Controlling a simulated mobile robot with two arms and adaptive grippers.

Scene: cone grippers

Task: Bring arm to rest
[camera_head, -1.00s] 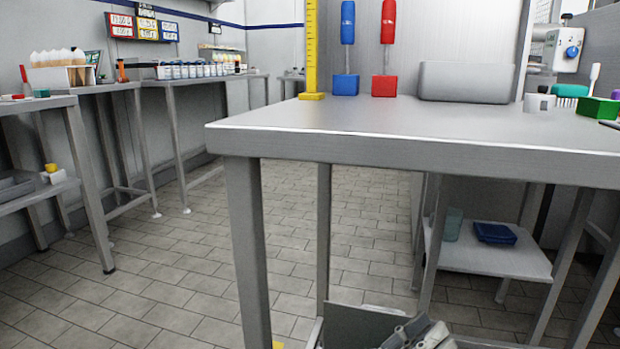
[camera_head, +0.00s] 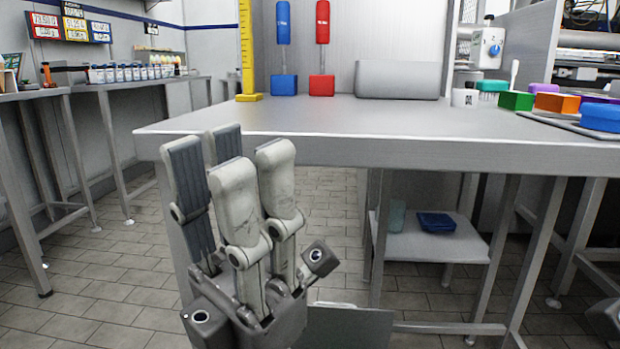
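My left gripper (camera_head: 230,170) is raised in front of the steel table (camera_head: 340,124), at its near left corner. Its grey-white fingers point up, with dark ribbed pads showing on the left ones. A gap shows between the finger rows, and nothing is held in it. It covers part of the table's front edge and a leg; I cannot tell if it touches them. A dark grey piece (camera_head: 606,320) is cut off at the lower right edge; it may be part of my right arm, but its fingers do not show.
On the table stand a yellow ruler (camera_head: 247,50), blue (camera_head: 284,84) and red (camera_head: 321,84) posts, a grey block (camera_head: 397,80), a green block (camera_head: 515,101) and an orange block (camera_head: 556,103). A low shelf (camera_head: 400,245) is underneath. Tiled floor is open at left.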

